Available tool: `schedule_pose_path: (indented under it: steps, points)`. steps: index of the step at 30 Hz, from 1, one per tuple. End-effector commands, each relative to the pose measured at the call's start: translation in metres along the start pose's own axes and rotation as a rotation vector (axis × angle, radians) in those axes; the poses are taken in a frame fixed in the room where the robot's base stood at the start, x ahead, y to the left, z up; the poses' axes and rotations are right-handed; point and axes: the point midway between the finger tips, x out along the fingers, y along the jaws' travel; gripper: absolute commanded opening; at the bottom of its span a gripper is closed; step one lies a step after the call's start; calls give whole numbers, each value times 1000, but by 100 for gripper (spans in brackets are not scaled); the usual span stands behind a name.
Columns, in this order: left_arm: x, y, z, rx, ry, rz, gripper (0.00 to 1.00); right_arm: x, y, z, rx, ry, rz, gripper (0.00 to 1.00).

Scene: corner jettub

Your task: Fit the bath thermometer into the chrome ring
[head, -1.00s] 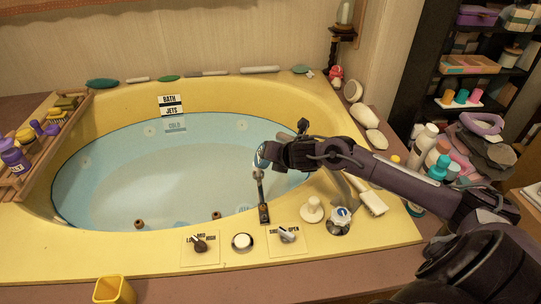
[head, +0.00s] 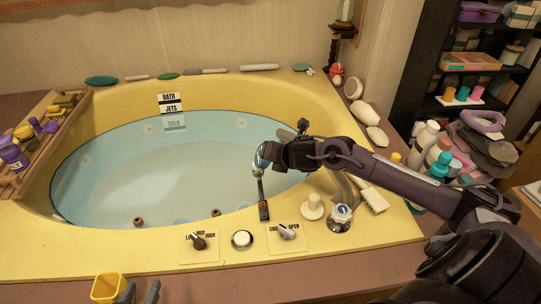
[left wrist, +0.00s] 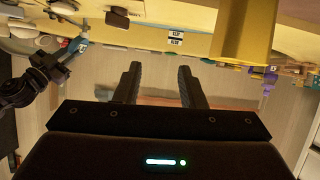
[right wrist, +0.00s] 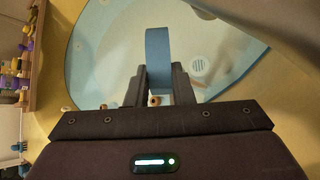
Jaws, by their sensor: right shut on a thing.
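My right gripper (head: 266,157) reaches in from the right over the near side of the tub. In the right wrist view it is shut on a blue, upright-looking piece, the bath thermometer (right wrist: 158,62). In the head view only a small pale-blue part of it shows at the fingertips. A thin post with a dark base (head: 263,210) stands on the tub's near rim, its top right below the thermometer. The chrome ring is not clear there; I cannot tell whether the thermometer is inside it. My left gripper (left wrist: 158,85) is open and empty, near the front edge.
A yellow cup (head: 108,288) stands at the front left beside my left fingers. Knobs, a white button (head: 242,240) and a white peg (head: 312,207) line the near rim. A wooden tray (head: 22,180) of bath items is at left. The water area is open.

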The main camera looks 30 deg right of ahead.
Motion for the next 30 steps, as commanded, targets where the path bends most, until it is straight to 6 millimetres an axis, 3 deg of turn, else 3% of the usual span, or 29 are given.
schedule_pose_path:
  steps: [21,30]
  points:
    - [-3,-4,-58,12,257,-7,36,6,-5,-5,0,-1,0,0]
    - [-6,-4,-73,15,326,-9,36,7,-6,-7,0,-1,0,0]
